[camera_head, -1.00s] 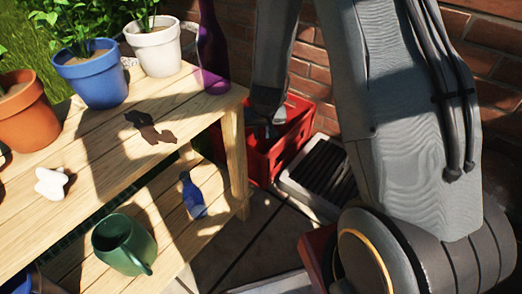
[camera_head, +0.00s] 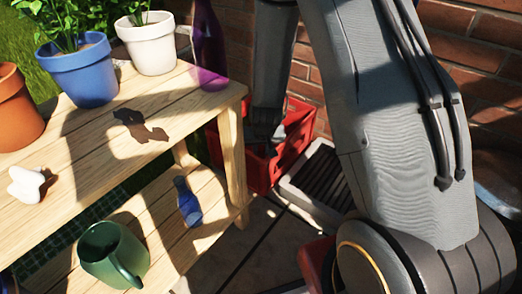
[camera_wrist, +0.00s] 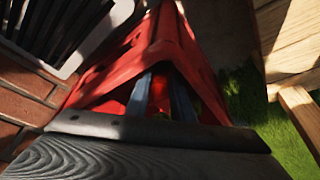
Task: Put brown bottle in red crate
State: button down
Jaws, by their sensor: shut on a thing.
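The red crate (camera_head: 288,150) stands on the ground beyond the wooden table's right end, by the brick wall. It also shows in the wrist view (camera_wrist: 122,85), with its walls on both sides of my fingers. My gripper (camera_head: 264,150) points down into the crate, its lower end hidden by the near wall. In the wrist view its fingers (camera_wrist: 167,80) are close together, shut on the brown bottle. The bottle itself is hidden or too dark to make out between the fingers and the crate.
A purple bottle (camera_head: 209,50) stands at the table's (camera_head: 165,95) right corner, close to my arm. A blue bottle (camera_head: 187,202) and a green mug (camera_head: 110,254) are on the lower shelf. A black-slatted tray (camera_head: 322,175) lies right of the crate.

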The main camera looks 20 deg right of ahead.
jog(key=c, duration=1.8)
grip_release()
jog(key=shift+f, duration=0.1)
jog(key=p+v, duration=0.7)
jog(key=v, duration=0.5)
jog(key=shift+p, duration=0.3)
